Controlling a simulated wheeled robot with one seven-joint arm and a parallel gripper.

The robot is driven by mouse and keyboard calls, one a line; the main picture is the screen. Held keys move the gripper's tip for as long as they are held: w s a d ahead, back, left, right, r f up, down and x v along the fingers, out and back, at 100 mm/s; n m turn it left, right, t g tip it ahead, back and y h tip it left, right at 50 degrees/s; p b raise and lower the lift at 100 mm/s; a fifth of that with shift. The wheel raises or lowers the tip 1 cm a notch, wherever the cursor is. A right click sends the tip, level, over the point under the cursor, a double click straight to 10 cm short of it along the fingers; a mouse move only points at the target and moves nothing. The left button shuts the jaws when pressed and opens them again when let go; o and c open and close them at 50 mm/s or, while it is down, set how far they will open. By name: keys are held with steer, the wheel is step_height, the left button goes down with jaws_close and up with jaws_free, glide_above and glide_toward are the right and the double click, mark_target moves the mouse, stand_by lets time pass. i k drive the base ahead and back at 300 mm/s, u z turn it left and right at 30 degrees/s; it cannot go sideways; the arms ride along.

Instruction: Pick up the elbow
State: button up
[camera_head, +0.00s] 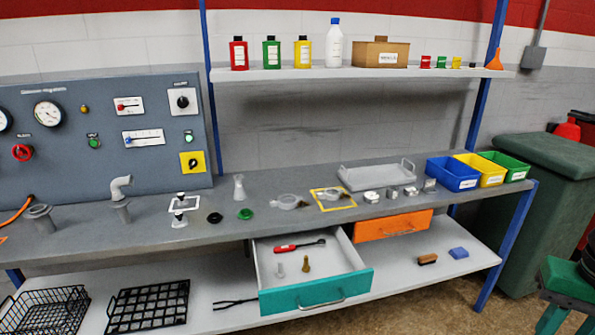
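The elbow (121,186) is a light grey bent pipe piece. It stands upright on a short grey cylindrical port (122,211) on the left part of the workbench, in front of the control panel. Its upper end bends to the right. Whether it is seated in the port or only rests on it I cannot tell. My gripper is not in view.
A second grey port (40,217) with an orange hose stands left of the elbow. A white-and-black stand (183,208) is to its right. The control panel (110,130) rises close behind. An open teal drawer (316,292) juts out below the bench (270,240).

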mark_target(117, 195)
steer(key=u, duration=1.4)
steer(key=k, duration=0.5)
steer(key=u, duration=0.35)
steer(key=i, duration=2.1)
steer(key=z, duration=0.7)
